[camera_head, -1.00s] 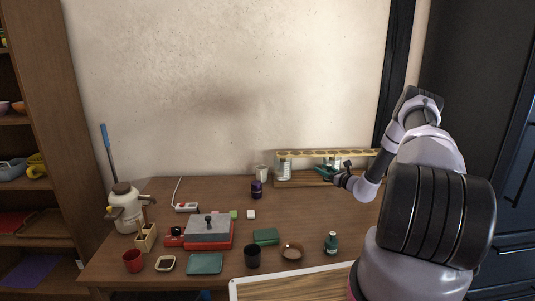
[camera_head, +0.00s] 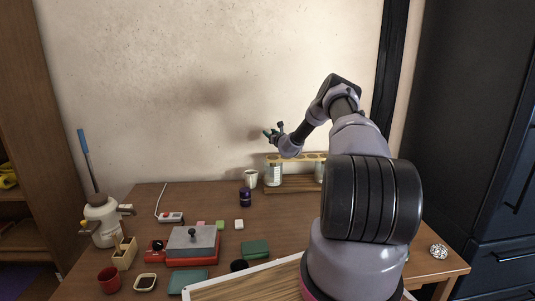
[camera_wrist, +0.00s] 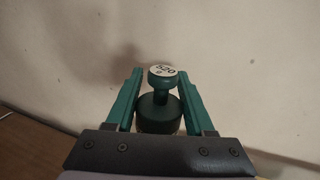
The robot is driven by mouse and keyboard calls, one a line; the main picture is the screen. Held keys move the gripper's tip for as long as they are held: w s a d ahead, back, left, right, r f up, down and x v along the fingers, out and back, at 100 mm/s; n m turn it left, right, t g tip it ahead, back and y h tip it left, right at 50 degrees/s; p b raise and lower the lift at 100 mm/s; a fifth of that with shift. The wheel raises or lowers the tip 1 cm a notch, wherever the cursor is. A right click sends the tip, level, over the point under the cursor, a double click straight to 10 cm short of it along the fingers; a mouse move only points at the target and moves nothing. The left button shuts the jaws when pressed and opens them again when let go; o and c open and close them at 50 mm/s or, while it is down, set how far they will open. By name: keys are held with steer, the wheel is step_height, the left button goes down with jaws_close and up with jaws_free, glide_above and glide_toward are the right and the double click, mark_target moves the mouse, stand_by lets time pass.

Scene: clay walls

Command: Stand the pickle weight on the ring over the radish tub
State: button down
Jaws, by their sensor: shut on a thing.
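My gripper (camera_head: 271,133) is up in front of the wall, above the left end of the rack in the head view. In the wrist view my gripper (camera_wrist: 160,95) is shut on the pickle weight (camera_wrist: 158,108), a dark green weight with a narrower knob and a pale marked top. It looks upright between the teal fingers. The wooden rack (camera_head: 296,158) has a row of rings along its top board. A clear tub (camera_head: 273,175) stands under its left end and another (camera_head: 319,172) farther right, partly behind my arm. I cannot tell which holds radish.
A white cup (camera_head: 251,178) and a purple jar (camera_head: 245,197) stand left of the rack. A red-based grey press (camera_head: 192,242), green cloths and small cups fill the front left. A framed board (camera_head: 245,290) lies along the front. The wall is close behind my gripper.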

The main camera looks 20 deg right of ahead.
steer(key=shift+f, duration=3.85)
steer(key=shift+c, duration=1.3)
jaws_free()
steer(key=shift+f, duration=0.2)
